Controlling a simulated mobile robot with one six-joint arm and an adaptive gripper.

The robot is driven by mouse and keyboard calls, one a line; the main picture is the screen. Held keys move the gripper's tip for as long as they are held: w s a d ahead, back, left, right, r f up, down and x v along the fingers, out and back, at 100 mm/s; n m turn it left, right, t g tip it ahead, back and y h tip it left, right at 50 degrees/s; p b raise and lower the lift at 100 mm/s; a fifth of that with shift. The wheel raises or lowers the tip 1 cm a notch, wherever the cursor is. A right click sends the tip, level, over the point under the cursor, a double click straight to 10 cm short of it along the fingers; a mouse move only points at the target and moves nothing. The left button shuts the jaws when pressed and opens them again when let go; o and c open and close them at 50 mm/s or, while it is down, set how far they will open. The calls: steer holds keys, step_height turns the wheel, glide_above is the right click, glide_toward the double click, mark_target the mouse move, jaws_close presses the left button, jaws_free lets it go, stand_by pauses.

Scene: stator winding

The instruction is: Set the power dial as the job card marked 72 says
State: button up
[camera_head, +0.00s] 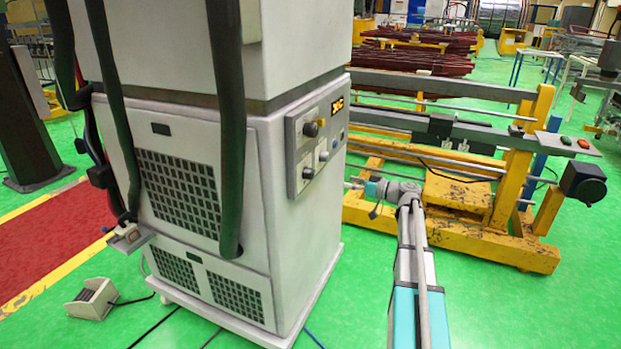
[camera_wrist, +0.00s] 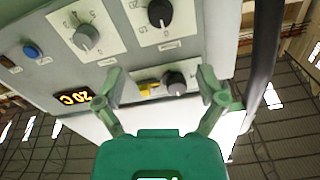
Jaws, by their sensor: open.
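The control panel (camera_head: 317,138) is on the side of a grey cabinet, with several dark dials and a lit orange display (camera_head: 337,105). In the wrist view, a dark round knob (camera_wrist: 174,83) sits between my open fingertips, beside a small yellow label. Two larger dials with numbered white plates, a left dial (camera_wrist: 86,37) and an upper dial (camera_wrist: 160,12), lie farther up. Their names are too small to read, so I cannot tell which is the power dial. My gripper (camera_wrist: 161,82) is open and empty, facing the panel. No card marked 72 is visible.
The grey cabinet (camera_head: 215,135) stands on a green floor with thick dark hoses hanging in front. A yellow frame machine (camera_head: 500,215) stands right of my arm. A foot pedal (camera_head: 92,298) with a cable lies at the lower left.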

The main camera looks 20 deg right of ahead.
mark_target(313, 174)
steer(key=shift+w+a, duration=0.1)
stand_by(0.3)
steer(key=x, duration=1.3)
steer(key=shift+w+a, duration=0.15)
steer(key=shift+a, duration=0.05)
steer(key=c, duration=1.1)
